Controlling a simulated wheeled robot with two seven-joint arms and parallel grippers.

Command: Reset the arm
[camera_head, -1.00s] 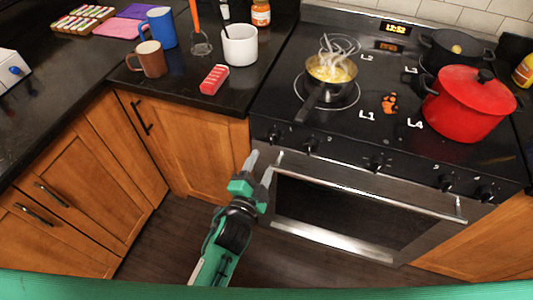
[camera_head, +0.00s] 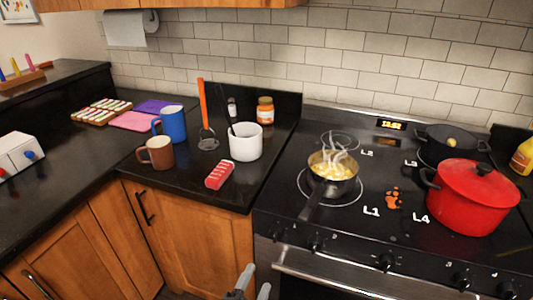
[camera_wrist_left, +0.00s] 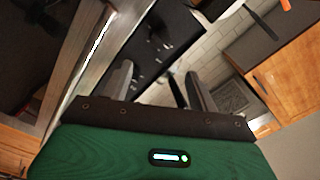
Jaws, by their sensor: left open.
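My left gripper (camera_head: 252,284) shows at the bottom edge of the head view, in front of the wooden cabinet and beside the oven handle. Only its grey fingertips are in frame. In the left wrist view its two fingers (camera_wrist_left: 160,90) stand apart with nothing between them. The gripper holds nothing and touches nothing that I can see. The rest of the left arm is below the head view's frame. My right gripper is in neither view.
The oven handle (camera_head: 370,286) runs close right of the gripper. On the stove are a steaming pan (camera_head: 333,172) and a red pot (camera_head: 468,200).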

